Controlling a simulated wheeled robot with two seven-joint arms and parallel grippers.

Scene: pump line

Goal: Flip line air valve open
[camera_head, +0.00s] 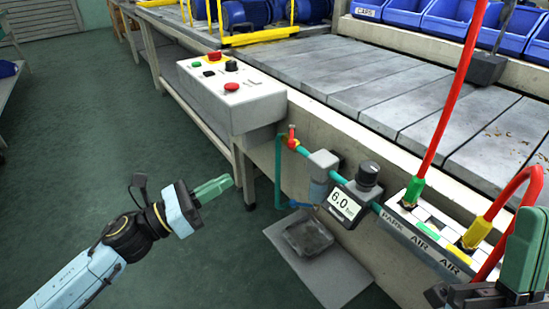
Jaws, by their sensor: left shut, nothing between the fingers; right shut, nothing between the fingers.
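The line air valve, with a small red handle (291,132), sits at the upper end of the teal air pipe (278,170) on the bench's side face. The handle stands roughly upright, across the pipe's run. My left gripper (228,182), with green fingers, is shut and empty, to the left of the valve and apart from it, over the floor. My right gripper (528,225) is at the right edge, partly cut off by the frame. It is shut and touches nothing that I can make out.
Along the pipe are a filter unit (321,175) and a regulator reading 6.0 (345,205). A control box (232,95) with buttons juts out above left. Red hoses (455,100) rise from the air port panel (425,225). A grey mat (325,270) lies below.

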